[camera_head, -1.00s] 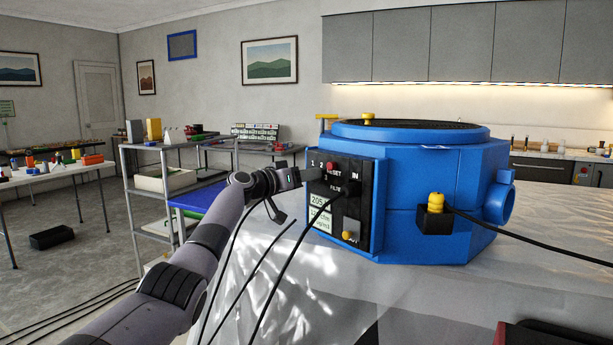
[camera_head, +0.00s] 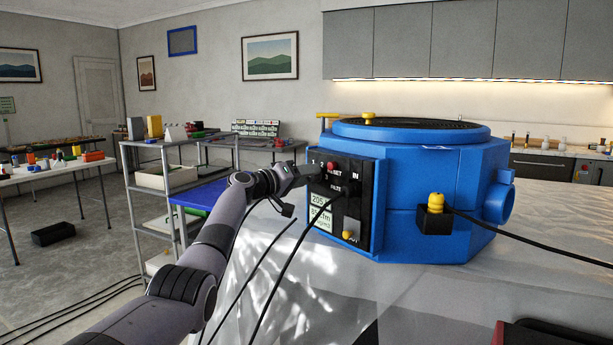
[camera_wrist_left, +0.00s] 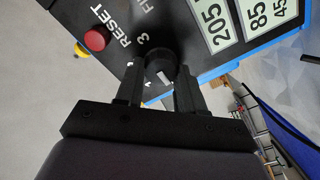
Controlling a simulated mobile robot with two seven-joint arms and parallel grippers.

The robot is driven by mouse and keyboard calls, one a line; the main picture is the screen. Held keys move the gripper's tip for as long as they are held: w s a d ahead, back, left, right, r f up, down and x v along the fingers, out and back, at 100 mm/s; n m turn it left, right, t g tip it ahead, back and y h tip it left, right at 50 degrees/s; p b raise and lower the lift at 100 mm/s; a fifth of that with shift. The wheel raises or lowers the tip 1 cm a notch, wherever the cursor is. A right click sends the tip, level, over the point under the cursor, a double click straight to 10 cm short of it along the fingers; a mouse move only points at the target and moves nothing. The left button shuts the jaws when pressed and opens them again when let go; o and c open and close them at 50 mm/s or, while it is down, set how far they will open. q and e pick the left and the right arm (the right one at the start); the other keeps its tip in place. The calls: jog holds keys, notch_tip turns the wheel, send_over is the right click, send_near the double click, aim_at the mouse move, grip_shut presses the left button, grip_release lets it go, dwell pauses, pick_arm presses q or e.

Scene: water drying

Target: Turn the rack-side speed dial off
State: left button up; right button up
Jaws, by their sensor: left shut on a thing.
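The blue machine (camera_head: 410,190) stands on the table with a black control panel (camera_head: 340,205) on its left face. My left gripper (camera_head: 312,172) is at the upper left of that panel. In the left wrist view my left gripper (camera_wrist_left: 160,85) is shut on the round black speed dial (camera_wrist_left: 162,64), beside the number 3. The red RESET button (camera_wrist_left: 97,39) is close by, and it also shows in the head view (camera_head: 331,166). The gripper hides most of the dial in the head view, so its pointer setting cannot be told. My right gripper is not in view.
White display labels (camera_head: 322,214) and a yellow-tipped part (camera_head: 348,235) sit lower on the panel. A black cable (camera_head: 285,262) runs from the panel down in front. A yellow plug (camera_head: 436,202) is on the machine's front. A grey shelf rack (camera_head: 176,178) stands behind my arm.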

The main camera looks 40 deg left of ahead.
pick_arm(q)
jog(key=o, duration=1)
jog(key=shift+o, duration=0.2)
jog(key=shift+s, duration=0.15)
jog(key=s+b, duration=0.1)
jog(key=s, duration=0.6)
jog(key=shift+a+b, duration=0.35)
jog(key=shift+a, duration=0.1)
jog(key=shift+w, duration=0.1)
